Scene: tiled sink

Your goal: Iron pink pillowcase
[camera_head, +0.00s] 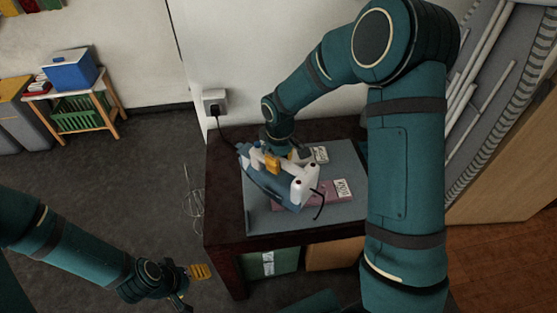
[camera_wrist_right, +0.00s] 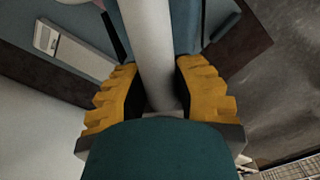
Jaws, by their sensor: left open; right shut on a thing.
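The pink pillowcase (camera_head: 312,198) lies folded flat on a grey pad on the dark table, partly hidden by the iron. A blue and white iron (camera_head: 303,182) is over the pad and the left part of the pillowcase. I cannot tell if its base touches the cloth. My right gripper (camera_head: 279,163) is shut on the iron's white handle. In the right wrist view the handle (camera_wrist_right: 151,45) passes between the yellow fingers. My left gripper (camera_head: 198,279) is open and empty, low over the floor left of the table.
The grey pad (camera_head: 262,221) covers most of the dark table (camera_head: 222,215). A wall socket (camera_head: 215,102) with a plugged-in black cord is behind. A wire rack (camera_head: 194,205) stands left of the table. Boxes (camera_head: 270,262) sit underneath. A drying rack leans at the right.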

